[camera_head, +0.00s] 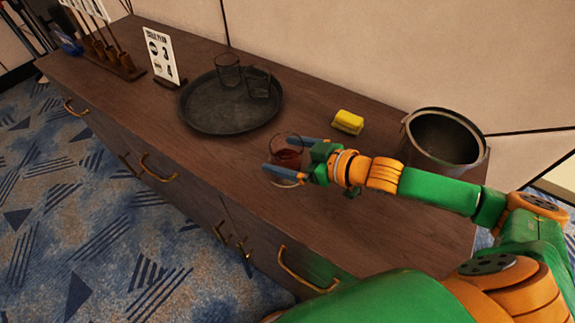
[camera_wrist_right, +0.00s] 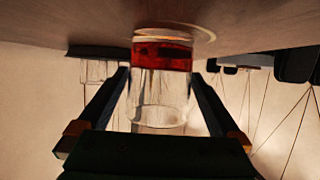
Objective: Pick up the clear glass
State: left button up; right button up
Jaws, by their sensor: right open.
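A clear glass (camera_head: 288,158) with dark red liquid in its bottom stands on the brown sideboard near the front edge. My right gripper (camera_head: 273,153) is around it, with one finger on each side. In the right wrist view, which is upside down, the glass (camera_wrist_right: 160,90) sits between the two open fingers (camera_wrist_right: 163,92). I cannot tell whether either finger touches it. Two more clear glasses, apparently empty, stand on the round dark tray: one on the left (camera_head: 228,70) and one on the right (camera_head: 258,84). My left gripper is not in view.
The dark tray (camera_head: 195,118) lies left of my right gripper on the sideboard (camera_head: 150,95). A yellow sponge (camera_head: 348,122) and a dark pot (camera_head: 443,140) are behind my right forearm.

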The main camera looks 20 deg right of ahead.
aim_at(275, 153)
jog(key=x, duration=0.3)
jog(key=shift+f+b, duration=0.2)
jog(key=shift+b, duration=0.2)
jog(key=shift+w, duration=0.1)
jog(key=shift+r, duration=0.1)
jog(key=shift+c, duration=0.4)
jog(key=c, duration=1.5)
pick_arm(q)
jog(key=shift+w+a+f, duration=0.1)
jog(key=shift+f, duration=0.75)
pick_arm(e)
jog(key=shift+o, duration=0.2)
jog(key=shift+r, duration=0.15)
